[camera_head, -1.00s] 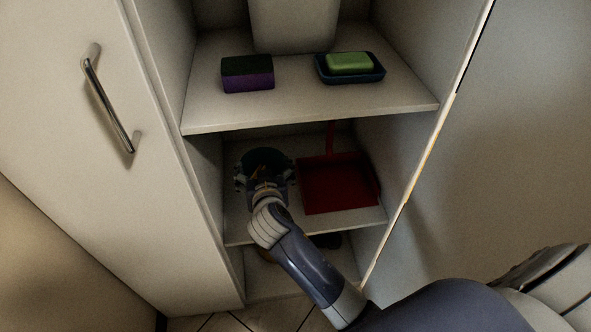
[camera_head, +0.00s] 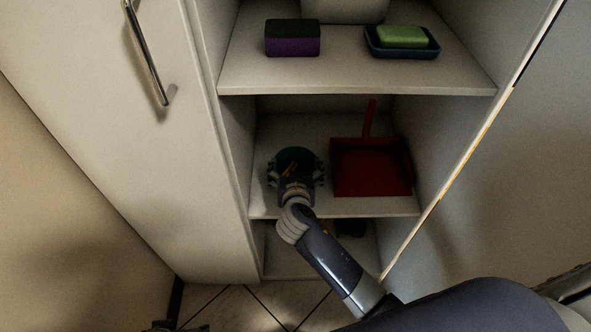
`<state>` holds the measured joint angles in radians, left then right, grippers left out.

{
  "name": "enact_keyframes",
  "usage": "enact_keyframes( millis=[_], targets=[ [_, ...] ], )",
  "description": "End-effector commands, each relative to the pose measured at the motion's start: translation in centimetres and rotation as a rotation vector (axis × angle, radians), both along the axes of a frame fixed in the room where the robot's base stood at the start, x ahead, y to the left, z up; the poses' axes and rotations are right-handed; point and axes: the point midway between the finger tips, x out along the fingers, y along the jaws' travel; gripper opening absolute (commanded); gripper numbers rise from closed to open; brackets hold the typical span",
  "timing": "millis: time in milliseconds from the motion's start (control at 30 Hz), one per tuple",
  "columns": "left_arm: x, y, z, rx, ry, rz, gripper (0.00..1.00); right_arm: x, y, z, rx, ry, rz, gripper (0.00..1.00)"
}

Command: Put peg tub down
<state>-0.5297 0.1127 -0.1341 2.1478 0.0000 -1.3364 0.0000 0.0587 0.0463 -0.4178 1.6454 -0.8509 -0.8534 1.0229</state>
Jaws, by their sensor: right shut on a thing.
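The peg tub (camera_head: 297,157) is a dark teal round tub on the left side of the middle shelf of the open cabinet. My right gripper (camera_head: 296,176) is shut on it from the front, with fingers on both sides. The tub's lower part is hidden by the gripper, and its contents are too dark to make out. I cannot tell whether its base touches the shelf (camera_head: 352,207). Only a dark sliver, apparently of my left gripper (camera_head: 176,327), shows at the bottom edge; its fingers cannot be made out.
A red dustpan (camera_head: 371,168) stands close to the right of the tub. The upper shelf above holds a purple and dark sponge (camera_head: 292,39), a green soap bar (camera_head: 402,37) in a dark dish and a pale bin (camera_head: 345,10). Dark items lie on the lowest shelf.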

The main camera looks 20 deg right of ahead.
Motion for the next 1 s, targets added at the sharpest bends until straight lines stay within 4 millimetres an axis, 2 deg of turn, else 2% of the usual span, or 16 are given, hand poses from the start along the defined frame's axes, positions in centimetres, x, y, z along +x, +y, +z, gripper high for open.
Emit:
enact_keyframes(
  millis=[567, 600, 667, 1000],
  targets=[
    [-0.1, 0.0, 1.0, 0.000, -0.006, 0.001, 0.83, 0.0, 0.0, -0.4, 0.001, -0.001, 0.001, 0.61],
    [0.0, 0.0, 1.2, -0.001, -0.008, 0.001, 0.83, 0.0, 0.0, -0.5, 0.000, -0.001, 0.001, 0.90],
    [0.0, 0.0, 1.3, -0.002, -0.010, 0.001, 0.83, 0.0, 0.0, -0.4, 0.000, 0.000, 0.001, 1.00],
    [-0.1, 0.0, 1.1, 0.000, -0.005, 0.002, 0.83, 0.0, 0.0, -0.4, 0.000, 0.000, 0.001, 1.00]
  ],
)
